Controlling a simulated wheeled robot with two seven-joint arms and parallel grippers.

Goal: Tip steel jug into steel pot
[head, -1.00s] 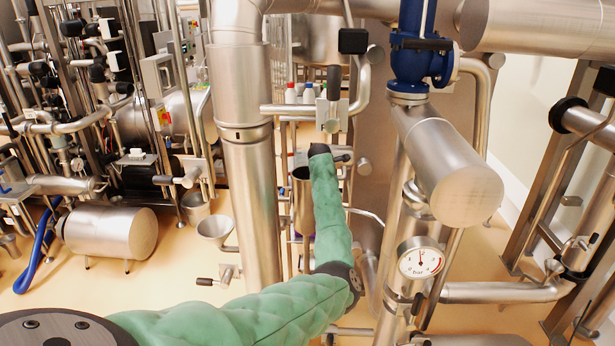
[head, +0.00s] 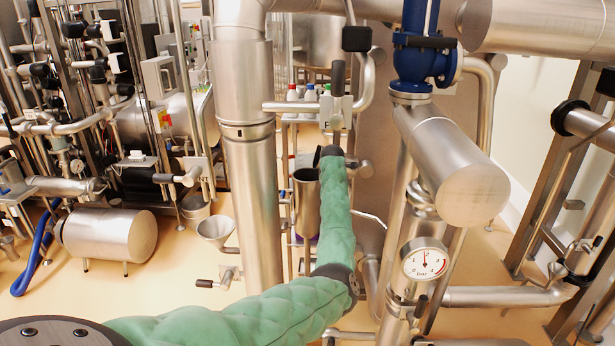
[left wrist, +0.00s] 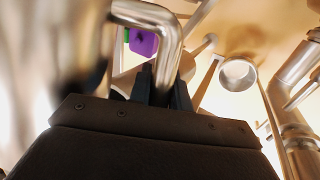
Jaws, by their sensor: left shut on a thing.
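The steel jug (head: 307,208) is a tall open cylinder in the middle of the head view, just left of my green left arm. It looks nearly upright. In the left wrist view, my left gripper (left wrist: 163,78) is shut on the bent steel tube of its handle (left wrist: 150,14). The jug's blurred wall fills the left of that view. In the head view, the jaws are hidden behind my wrist. A small steel pot-like vessel (head: 195,211) stands on the floor at the left; I cannot tell whether it is the steel pot. My right gripper is out of view.
A steel funnel (head: 215,231) stands left of the thick vertical pipe (head: 247,190). A pressure gauge (head: 425,262) and pipework crowd the right. Several bottles (head: 310,94) stand behind. A purple object (left wrist: 143,42) and a round steel opening (left wrist: 237,73) show in the wrist view.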

